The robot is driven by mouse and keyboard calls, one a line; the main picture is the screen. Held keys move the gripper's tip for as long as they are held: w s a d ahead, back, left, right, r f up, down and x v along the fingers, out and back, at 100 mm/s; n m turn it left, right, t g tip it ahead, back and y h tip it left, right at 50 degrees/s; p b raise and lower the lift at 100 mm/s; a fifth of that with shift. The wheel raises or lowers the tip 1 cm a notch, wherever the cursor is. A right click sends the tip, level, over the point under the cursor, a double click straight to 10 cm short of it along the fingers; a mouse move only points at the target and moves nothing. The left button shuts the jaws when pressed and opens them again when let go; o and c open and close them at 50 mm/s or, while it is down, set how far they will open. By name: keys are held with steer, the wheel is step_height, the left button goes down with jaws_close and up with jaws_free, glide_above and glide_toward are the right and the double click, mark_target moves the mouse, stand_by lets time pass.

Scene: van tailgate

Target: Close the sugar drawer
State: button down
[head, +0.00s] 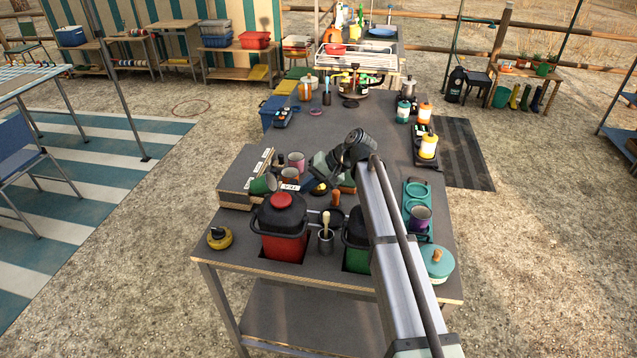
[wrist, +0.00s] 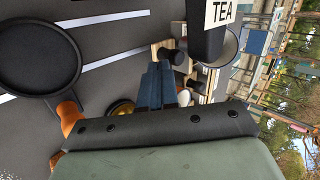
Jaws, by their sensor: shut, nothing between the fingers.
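A low box-shaped drawer unit (head: 236,185) stands at the left edge of the counter in the head view, with small white labels along its top. A small white label (head: 290,187) shows to its right, among the mugs. In the wrist view a dark block with a white TEA label (wrist: 222,12) is at the top, close to my fingers. I cannot read a sugar label, and cannot tell which drawer stands out. My gripper (wrist: 160,75) is shut and empty, its blue fingers together, below and left of the TEA label. In the head view it is right of the mugs.
A green mug (head: 263,184) and a pink mug (head: 297,160) are beside the drawer unit. A black pan (wrist: 38,55) with an orange-brown handle lies left of my fingers. The counter's middle, farther back, is clear.

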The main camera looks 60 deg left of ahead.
mark_target(276, 186)
steer(key=shift+s+a, duration=0.35)
steer(key=shift+s, duration=0.1)
steer(key=s+a, duration=0.5)
steer(key=shift+s+a, duration=0.3)
steer(key=shift+s, duration=0.1)
